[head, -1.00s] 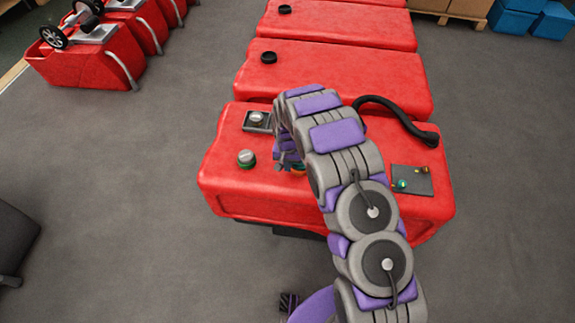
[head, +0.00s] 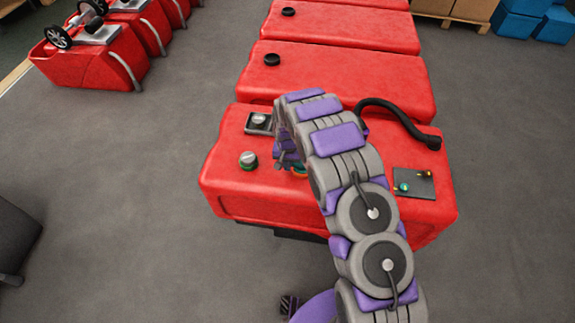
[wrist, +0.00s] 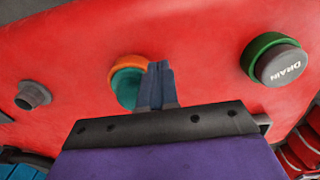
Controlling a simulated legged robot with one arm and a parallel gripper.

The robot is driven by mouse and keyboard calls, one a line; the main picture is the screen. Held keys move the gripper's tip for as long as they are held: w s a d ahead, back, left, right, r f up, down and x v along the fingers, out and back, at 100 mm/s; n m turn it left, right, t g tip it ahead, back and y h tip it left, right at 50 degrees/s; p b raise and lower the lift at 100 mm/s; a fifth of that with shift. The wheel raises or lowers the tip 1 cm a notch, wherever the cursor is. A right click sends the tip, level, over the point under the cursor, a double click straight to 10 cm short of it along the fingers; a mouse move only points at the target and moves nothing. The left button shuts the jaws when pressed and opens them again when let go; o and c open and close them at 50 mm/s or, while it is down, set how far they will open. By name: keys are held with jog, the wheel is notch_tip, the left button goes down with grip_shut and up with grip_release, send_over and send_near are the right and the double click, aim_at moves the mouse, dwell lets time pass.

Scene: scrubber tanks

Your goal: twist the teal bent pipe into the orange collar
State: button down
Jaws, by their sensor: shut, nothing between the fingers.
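The orange collar (wrist: 127,62) is on the red tank, left of my fingers in the wrist view. A round teal part (wrist: 126,86) sits at the collar, partly hidden behind my fingers. It may be the teal bent pipe; its bend does not show, and I cannot tell how it is seated. In the head view a bit of the collar (head: 300,174) shows beside my arm. My gripper (wrist: 158,68) is shut and empty, its fingertips overlapping the right edge of the teal part in the picture. In the head view my gripper is mostly hidden behind my arm.
A green-ringed DRAIN cap (wrist: 281,62) stands to the right in the wrist view, a grey fitting (wrist: 33,95) to the left. On the tank top (head: 235,195) are a square latch (head: 259,123), a black hose (head: 400,118) and a dark plate (head: 414,183) with small fittings.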

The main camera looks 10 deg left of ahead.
notch_tip(320, 180, up, 9)
jog(key=p, duration=0.2)
dwell(0.9)
dwell(0.7)
jog(key=s+d+r+b, duration=0.1)
jog(key=s+d+r, duration=0.7)
jog(key=r, duration=0.2)
jog(key=s+d+r, duration=0.8)
jog(key=r, duration=0.3)
jog(key=s+d+r, duration=0.1)
jog(key=s+d, duration=0.1)
jog(key=s, duration=0.7)
jog(key=s+d+r+g+b, duration=0.1)
jog(key=s+d+r, duration=0.1)
jog(key=s, duration=0.6)
jog(key=s+d+r, duration=0.1)
jog(key=s+d, duration=0.1)
jog(key=s, duration=0.7)
jog(key=shift+s+r+g+b, duration=0.25)
jog(key=shift+s+g+b, duration=0.05)
jog(key=shift+g, duration=0.1)
